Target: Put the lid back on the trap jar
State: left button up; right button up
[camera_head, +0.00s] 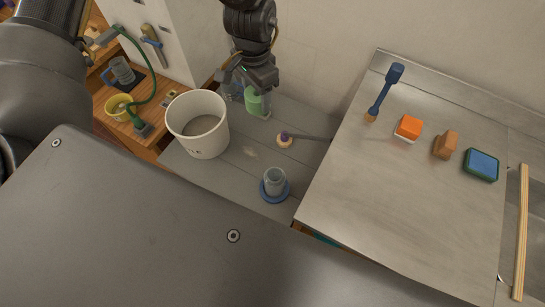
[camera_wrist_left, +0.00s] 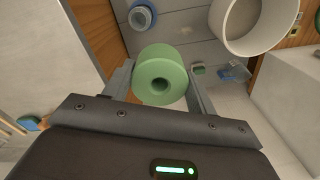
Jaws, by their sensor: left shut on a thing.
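My left gripper (camera_head: 258,88) hangs over the back of the grey bench, shut on a green cylinder (camera_head: 257,103). I cannot tell whether the green piece is the lid. My right gripper is not in view.
A large white bucket (camera_head: 198,123) stands left of the jar. A small round-headed tool (camera_head: 285,140) lies between jar and gripper. The steel counter at right holds a blue brush (camera_head: 384,92), an orange block (camera_head: 408,128), a brown block (camera_head: 445,145) and a blue-green sponge (camera_head: 481,165).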

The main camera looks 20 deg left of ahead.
aim_at(275, 178)
jog(key=z, duration=2.05)
jog(key=k, duration=1.65)
jog(key=u, duration=1.25)
jog(key=i, duration=0.5)
jog(key=u, duration=0.05)
